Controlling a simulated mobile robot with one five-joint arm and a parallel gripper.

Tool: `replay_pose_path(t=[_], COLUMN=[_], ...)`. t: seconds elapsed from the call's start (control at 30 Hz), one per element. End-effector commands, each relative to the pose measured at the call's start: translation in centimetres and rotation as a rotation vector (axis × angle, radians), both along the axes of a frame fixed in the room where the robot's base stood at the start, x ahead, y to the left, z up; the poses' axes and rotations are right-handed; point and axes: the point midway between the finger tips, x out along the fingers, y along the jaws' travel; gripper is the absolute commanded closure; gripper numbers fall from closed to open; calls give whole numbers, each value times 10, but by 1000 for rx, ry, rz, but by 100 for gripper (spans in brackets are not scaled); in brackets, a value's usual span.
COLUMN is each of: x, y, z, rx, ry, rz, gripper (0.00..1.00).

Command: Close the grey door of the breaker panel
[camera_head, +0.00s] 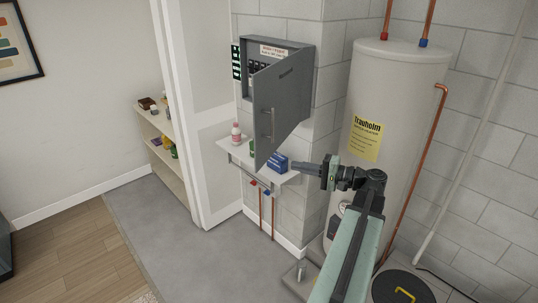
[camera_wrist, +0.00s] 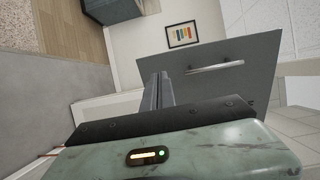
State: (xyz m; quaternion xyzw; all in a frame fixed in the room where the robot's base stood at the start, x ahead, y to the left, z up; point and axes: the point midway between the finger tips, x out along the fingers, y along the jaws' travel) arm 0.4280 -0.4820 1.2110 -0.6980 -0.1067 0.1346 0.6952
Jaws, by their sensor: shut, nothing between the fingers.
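The breaker panel (camera_head: 262,42) is a grey box on the block wall. Its grey door (camera_head: 286,92) stands partly open, hinged at the right, with its free edge out towards the room. A bar handle (camera_head: 269,124) is on its outer face. My gripper (camera_head: 296,166) is shut and empty, low and to the right of the door, on the handle side. In the wrist view the door (camera_wrist: 240,88) and handle (camera_wrist: 215,67) lie beyond my closed fingers (camera_wrist: 158,78), which overlap the door's edge. I cannot tell whether they touch it.
A small wall shelf (camera_head: 225,146) below the door holds a bottle (camera_head: 236,133) and a blue box (camera_head: 277,163). A tall water heater (camera_head: 378,110) with copper pipes stands close at the right. A white door frame (camera_head: 186,120) is at the left. The grey floor (camera_head: 165,235) is clear.

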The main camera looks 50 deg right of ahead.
Motion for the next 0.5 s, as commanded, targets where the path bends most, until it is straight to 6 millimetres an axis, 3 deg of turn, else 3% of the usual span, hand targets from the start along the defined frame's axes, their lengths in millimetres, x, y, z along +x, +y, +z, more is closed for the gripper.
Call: replay_pose_path(t=[0.1,0.23,0.37,0.5], x=[-17,-15,-2,26], y=[-14,-14,-9,0], z=[9,10,10,10], rx=[10,10,11,11], ry=[-39,-42,-41,-40], rz=[-32,-33,-32,-29], gripper=[100,100,100,100])
